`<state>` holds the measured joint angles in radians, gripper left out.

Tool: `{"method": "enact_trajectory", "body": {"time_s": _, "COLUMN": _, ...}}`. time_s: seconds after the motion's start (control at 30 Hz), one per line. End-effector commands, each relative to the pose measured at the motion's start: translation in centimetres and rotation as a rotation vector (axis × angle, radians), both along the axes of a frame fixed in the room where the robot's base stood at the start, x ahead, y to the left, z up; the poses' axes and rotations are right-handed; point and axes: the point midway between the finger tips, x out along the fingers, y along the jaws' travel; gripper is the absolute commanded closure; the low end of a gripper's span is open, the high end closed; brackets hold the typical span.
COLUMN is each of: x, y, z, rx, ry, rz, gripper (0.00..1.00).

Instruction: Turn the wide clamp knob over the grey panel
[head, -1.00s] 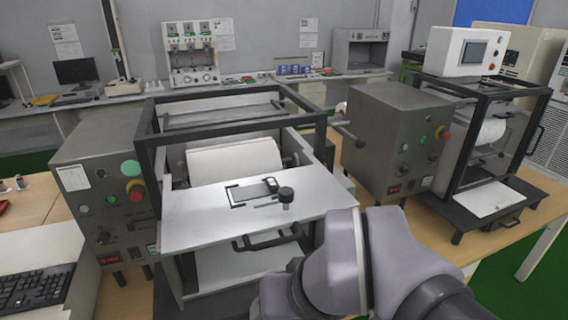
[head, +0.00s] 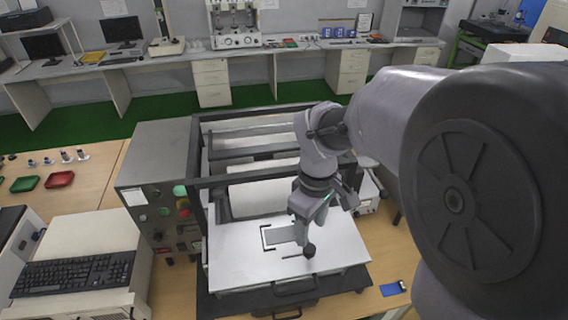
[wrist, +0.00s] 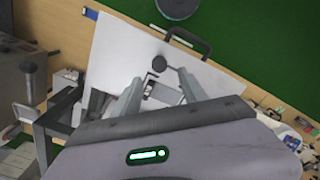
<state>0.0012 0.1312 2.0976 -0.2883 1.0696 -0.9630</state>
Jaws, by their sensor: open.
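A dark round clamp knob (head: 309,250) stands on the white sheet-metal shelf (head: 235,272) at the front of a framed machine. The grey panel (head: 281,234) lies flat beside it, partly framed by a black bracket. In the wrist view the knob (wrist: 159,63) shows beyond my fingertips, with part of the panel (wrist: 163,93) between the fingers. My gripper (wrist: 156,86) is open and empty. In the head view my gripper (head: 303,236) points down just above the knob and panel. I cannot tell whether it touches either.
A black handle (head: 295,286) sits at the shelf's front edge. The machine's dark frame (head: 203,205) rises behind and left of the shelf. A control box (head: 160,200) with buttons stands at the left. The shelf's left part is bare.

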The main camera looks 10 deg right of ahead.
Motion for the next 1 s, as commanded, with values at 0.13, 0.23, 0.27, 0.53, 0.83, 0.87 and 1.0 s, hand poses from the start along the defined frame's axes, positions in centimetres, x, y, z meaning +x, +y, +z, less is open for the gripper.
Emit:
{"method": "enact_trajectory", "body": {"time_s": 0.13, "x": -0.1, "y": 0.0, "z": -4.1, "rx": 0.000, "ry": 0.004, "rz": 0.000, "gripper": 0.50}}
{"method": "enact_trajectory", "body": {"time_s": 0.23, "x": -0.1, "y": 0.0, "z": -5.8, "rx": 0.000, "ry": 0.003, "rz": -0.001, "gripper": 0.50}}
{"method": "enact_trajectory", "body": {"time_s": 0.27, "x": 0.0, "y": 0.0, "z": -6.1, "rx": 0.000, "ry": 0.001, "rz": -0.001, "gripper": 0.50}}
{"method": "enact_trajectory", "body": {"time_s": 0.53, "x": 0.0, "y": 0.0, "z": -7.3, "rx": 0.001, "ry": -0.001, "rz": -0.001, "gripper": 0.50}}
{"method": "enact_trajectory", "body": {"time_s": 0.83, "x": 0.0, "y": 0.0, "z": -7.3, "rx": 0.000, "ry": -0.001, "rz": -0.001, "gripper": 0.77}}
{"method": "enact_trajectory", "body": {"time_s": 0.87, "x": 0.0, "y": 0.0, "z": -7.3, "rx": 0.000, "ry": -0.001, "rz": -0.001, "gripper": 0.83}}
{"method": "enact_trajectory", "body": {"time_s": 1.0, "x": 0.0, "y": 0.0, "z": -7.3, "rx": 0.000, "ry": -0.001, "rz": -0.001, "gripper": 1.00}}
